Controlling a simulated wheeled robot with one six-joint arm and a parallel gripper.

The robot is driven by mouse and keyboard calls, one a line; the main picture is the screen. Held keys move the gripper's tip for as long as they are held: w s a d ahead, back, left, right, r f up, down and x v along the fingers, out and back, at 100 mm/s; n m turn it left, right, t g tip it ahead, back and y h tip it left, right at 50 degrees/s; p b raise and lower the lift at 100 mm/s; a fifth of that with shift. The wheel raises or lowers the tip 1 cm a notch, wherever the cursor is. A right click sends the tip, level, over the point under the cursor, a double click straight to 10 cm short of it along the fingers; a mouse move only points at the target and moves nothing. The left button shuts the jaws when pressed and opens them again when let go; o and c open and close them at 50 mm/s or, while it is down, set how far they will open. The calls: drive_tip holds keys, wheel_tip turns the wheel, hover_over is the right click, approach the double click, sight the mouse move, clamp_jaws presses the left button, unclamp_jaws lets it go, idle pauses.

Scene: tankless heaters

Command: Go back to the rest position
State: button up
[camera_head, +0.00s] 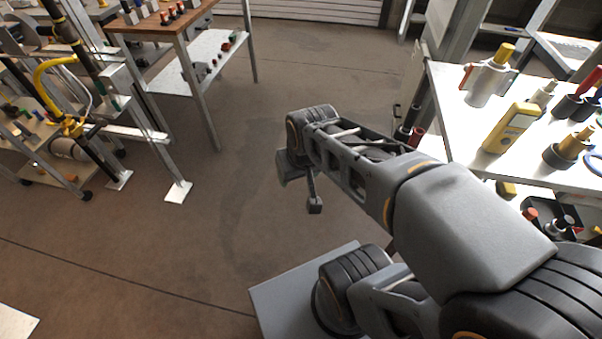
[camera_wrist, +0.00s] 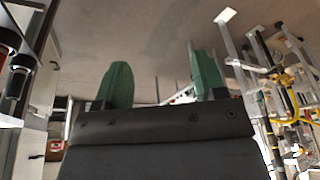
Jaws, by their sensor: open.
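My gripper shows in the wrist view (camera_wrist: 162,88) with its two green fingertips wide apart and nothing between them. In the head view my arm reaches from the lower right toward the middle, and the end of the arm (camera_head: 314,200) hangs over open floor. My gripper touches nothing that I can see.
A white-topped bench (camera_head: 455,92) with a yellow meter (camera_head: 510,127) and a silver canister (camera_head: 487,80) stands close on the right. A wooden-topped table (camera_head: 150,28) and a rack with a yellow pipe (camera_head: 45,75) stand at left. The middle floor (camera_head: 240,150) is clear.

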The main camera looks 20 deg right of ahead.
drive_tip(key=shift+s+d, duration=0.15)
drive_tip(key=shift+s, duration=0.4)
wheel_tip(320, 180, up, 14)
drive_tip(key=p, duration=1.2)
drive_tip(key=shift+p, duration=0.4)
